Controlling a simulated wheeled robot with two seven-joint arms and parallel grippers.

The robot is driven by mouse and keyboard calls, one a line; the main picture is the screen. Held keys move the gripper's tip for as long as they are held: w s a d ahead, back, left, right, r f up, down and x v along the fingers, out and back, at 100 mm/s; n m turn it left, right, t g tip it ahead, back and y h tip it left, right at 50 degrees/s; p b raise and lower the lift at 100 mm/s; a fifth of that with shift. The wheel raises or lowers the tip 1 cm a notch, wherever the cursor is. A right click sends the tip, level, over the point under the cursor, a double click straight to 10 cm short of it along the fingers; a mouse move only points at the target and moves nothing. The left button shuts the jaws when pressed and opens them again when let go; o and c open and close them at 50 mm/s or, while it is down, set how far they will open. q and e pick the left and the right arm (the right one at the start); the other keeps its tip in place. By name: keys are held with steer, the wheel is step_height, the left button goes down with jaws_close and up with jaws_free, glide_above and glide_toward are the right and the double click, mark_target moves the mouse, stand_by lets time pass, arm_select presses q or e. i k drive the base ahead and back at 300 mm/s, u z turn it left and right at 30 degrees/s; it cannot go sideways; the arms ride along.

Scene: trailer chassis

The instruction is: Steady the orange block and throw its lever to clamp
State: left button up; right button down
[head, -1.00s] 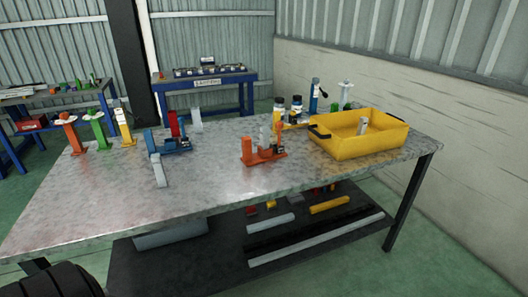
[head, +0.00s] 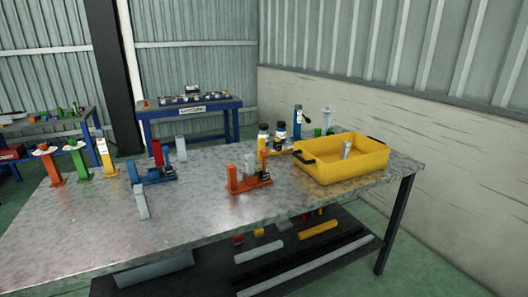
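Which part is the lever is too small to tell. Neither of my grippers is in view, and nothing of mine touches the block.
A yellow bin (head: 340,160) holding a grey cylinder stands close right of the block. A blue block (head: 152,174) with a red part stands to the left. Jars (head: 280,131) stand behind. The table's front left (head: 85,235) is clear.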

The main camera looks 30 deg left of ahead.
mark_target(263, 152)
steer(key=u, duration=0.4)
steer(key=i, duration=0.45)
steer(key=u, duration=0.45)
